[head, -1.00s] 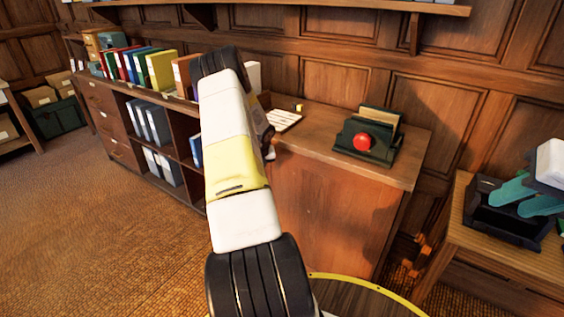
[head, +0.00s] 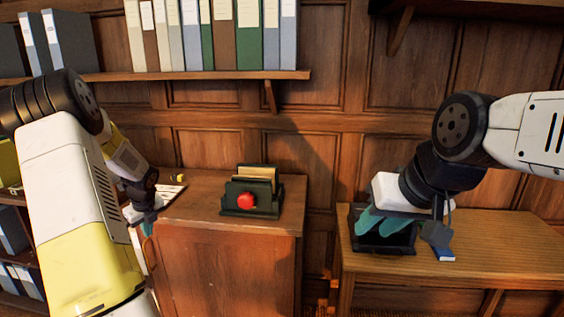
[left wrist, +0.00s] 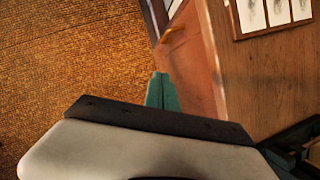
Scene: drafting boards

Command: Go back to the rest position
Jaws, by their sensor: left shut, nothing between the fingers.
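My left gripper (head: 147,229) hangs beside the left front edge of the wooden cabinet (head: 225,260), partly hidden by my left arm. In the left wrist view its teal fingers (left wrist: 161,91) are together and empty, with the woven floor and the cabinet side beyond them. My right gripper (head: 383,224) points down over a black tray (head: 384,244) on the right table. Its two teal fingers look parted, with nothing seen between them.
A dark green holder (head: 262,207) with a red ball (head: 246,200) on its front stands on the cabinet. A light board (head: 172,192) lies at the cabinet's left. A grey, blue-ended object (head: 438,240) is by the tray on the table (head: 490,245). A shelf (head: 200,76) of binders hangs above.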

